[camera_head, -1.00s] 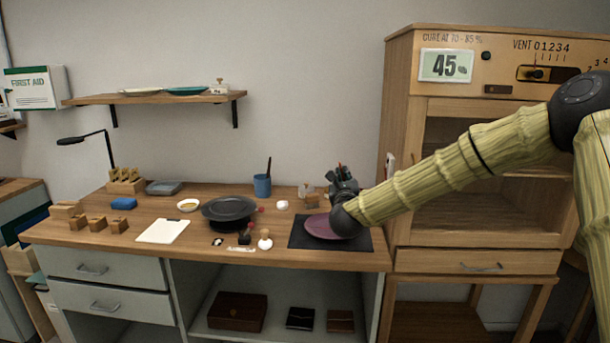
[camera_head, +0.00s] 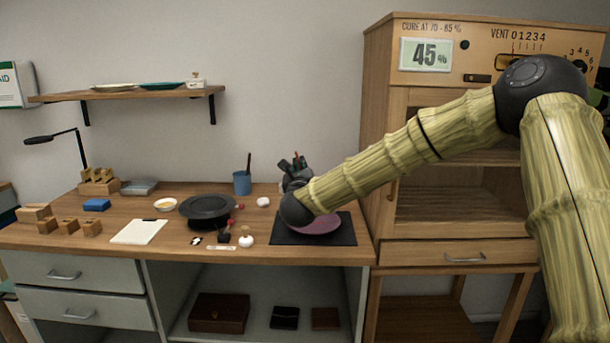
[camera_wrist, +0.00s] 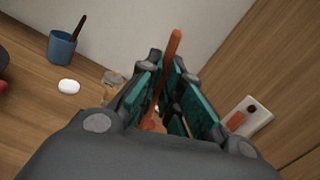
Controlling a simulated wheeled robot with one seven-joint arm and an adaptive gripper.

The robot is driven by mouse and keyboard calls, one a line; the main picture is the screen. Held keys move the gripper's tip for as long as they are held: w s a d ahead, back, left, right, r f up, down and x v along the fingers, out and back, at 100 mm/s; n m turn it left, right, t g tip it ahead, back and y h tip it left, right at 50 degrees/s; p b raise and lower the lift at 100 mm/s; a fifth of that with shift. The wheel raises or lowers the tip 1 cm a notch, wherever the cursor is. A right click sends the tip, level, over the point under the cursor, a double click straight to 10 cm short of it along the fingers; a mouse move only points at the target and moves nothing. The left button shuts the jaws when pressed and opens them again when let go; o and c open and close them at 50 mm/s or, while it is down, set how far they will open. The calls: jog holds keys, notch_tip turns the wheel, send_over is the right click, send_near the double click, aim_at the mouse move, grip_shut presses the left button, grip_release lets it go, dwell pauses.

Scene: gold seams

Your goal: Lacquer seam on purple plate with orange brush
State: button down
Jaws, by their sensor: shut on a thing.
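The purple plate (camera_head: 318,225) lies on a black mat (camera_head: 345,232) at the right end of the bench. My wrist hides its left part in the head view, and I cannot make out the seam. My gripper (camera_head: 295,165) is above the back left of the mat. In the wrist view my gripper (camera_wrist: 163,100) is shut on the orange brush (camera_wrist: 170,58). The brush handle sticks out between the green-padded fingers. Its bristle end is hidden or too small to tell.
A dark turntable (camera_head: 207,208) stands left of the mat. A blue cup (camera_head: 242,183) with a dark stick stands at the back. A small white bowl (camera_head: 165,204) and a white sheet (camera_head: 138,232) lie further left. The wooden cabinet (camera_head: 380,130) rises close on the right.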

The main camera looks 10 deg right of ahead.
jog(key=shift+a+f+b, duration=1.35)
jog(key=shift+a+f, duration=0.9)
jog(key=shift+f, duration=1.5)
jog(key=shift+s+d+p, duration=1.05)
jog(key=shift+d+p, duration=0.2)
jog(key=shift+d, duration=4.4)
notch_tip(320, 180, up, 8)
jog(key=p, duration=0.2)
jog(key=shift+f, duration=0.2)
